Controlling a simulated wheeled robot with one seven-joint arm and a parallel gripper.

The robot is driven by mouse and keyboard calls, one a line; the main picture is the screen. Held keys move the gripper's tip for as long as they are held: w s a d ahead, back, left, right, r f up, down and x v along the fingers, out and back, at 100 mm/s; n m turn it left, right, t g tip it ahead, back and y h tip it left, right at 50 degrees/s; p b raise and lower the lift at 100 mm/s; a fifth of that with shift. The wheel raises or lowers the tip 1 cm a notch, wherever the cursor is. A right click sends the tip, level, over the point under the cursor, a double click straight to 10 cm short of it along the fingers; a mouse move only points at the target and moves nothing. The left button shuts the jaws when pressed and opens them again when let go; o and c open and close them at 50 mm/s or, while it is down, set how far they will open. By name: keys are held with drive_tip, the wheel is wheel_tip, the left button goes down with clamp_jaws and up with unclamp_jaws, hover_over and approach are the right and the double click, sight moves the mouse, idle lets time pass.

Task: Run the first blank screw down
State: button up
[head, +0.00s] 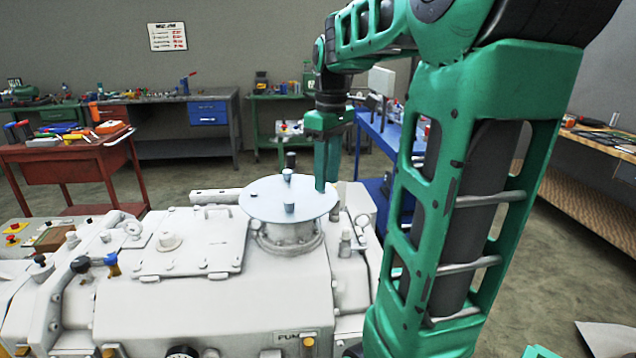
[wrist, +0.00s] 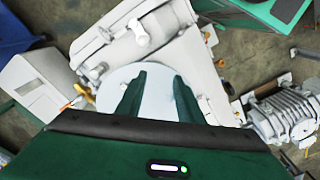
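A pale blue round blank plate (head: 262,200) lies on the round port on top of the white pump (head: 170,310). Two short pale blue stubs, perhaps screws, stand on it: one at the far side (head: 287,175) and one nearer (head: 289,207). My gripper (head: 327,186) points down by the plate's right edge in the head view, clear of both stubs. In the wrist view the plate (wrist: 158,98) shows between and behind the fingers of my gripper (wrist: 160,75). The fingers are apart with nothing seen held. The screw hole is not clearly visible.
Valves and fittings (head: 345,243) rise from the pump right of the plate. A red tool cart (head: 65,170) stands at the left and a blue cart (head: 377,140) behind my arm. Workbenches line the walls, with open floor between.

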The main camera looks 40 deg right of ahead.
drive_tip(key=w+d+r+n, duration=0.4)
drive_tip(key=w+d+n, duration=0.1)
drive_tip(key=w+d, duration=0.15)
drive_tip(key=f, duration=1)
drive_tip(key=shift+w+a+f, duration=0.1)
drive_tip(key=shift+w+a, duration=0.3)
clamp_jaws()
